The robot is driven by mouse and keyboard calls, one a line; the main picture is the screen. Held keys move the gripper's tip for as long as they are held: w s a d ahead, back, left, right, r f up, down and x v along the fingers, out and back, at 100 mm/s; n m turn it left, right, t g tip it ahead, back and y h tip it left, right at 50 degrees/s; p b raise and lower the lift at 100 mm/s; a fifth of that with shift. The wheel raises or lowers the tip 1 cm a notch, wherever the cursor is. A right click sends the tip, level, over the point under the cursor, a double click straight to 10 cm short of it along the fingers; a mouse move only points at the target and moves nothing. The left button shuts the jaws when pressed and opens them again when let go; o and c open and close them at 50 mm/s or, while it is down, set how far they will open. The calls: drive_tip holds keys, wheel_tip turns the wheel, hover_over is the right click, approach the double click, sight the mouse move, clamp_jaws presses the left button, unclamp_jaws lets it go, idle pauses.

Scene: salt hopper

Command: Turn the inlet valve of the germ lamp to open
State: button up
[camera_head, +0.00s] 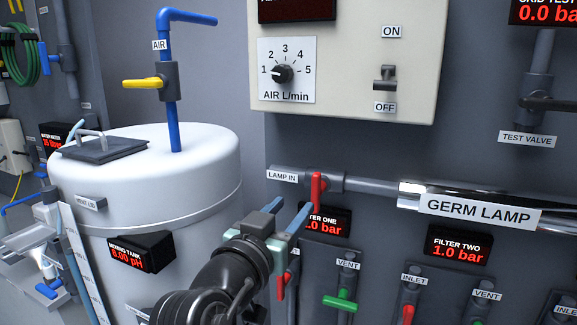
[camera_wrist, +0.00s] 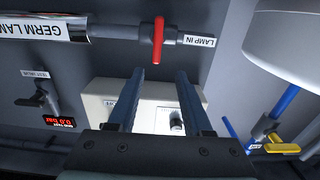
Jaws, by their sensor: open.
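The lamp's inlet valve has a red handle (camera_head: 317,192) beside the LAMP IN label (camera_head: 284,176). The handle hangs straight down, crosswise to the horizontal grey pipe (camera_head: 370,186) that leads to the shiny germ lamp (camera_head: 410,191). My gripper (camera_head: 288,209) is open and empty, just below and left of the red handle in the head view. In the wrist view the handle (camera_wrist: 158,40) stands beyond the fingertips of my gripper (camera_wrist: 158,74), centred between them. I see no clear contact with it.
A white mixing tank (camera_head: 150,185) stands left of my arm. A FILTER ONE display (camera_head: 327,222) sits just below the valve, partly behind my gripper. Green (camera_head: 340,301) and red filter valve handles are lower down. A control box (camera_head: 345,60) is above.

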sight(315, 182)
drive_tip(key=p+x, duration=0.1)
drive_tip(key=x, duration=0.2)
drive_tip(key=p+x, duration=0.1)
drive_tip(key=x, duration=0.2)
drive_tip(key=p+x, duration=0.2)
drive_tip(key=x, duration=0.2)
drive_tip(key=shift+s+d+r, duration=0.1)
drive_tip(key=shift+d+r, duration=0.2)
drive_tip(key=shift+d, duration=0.05)
drive_tip(key=shift+x, duration=1.05)
drive_tip(key=shift+f, duration=0.15)
clamp_jaws()
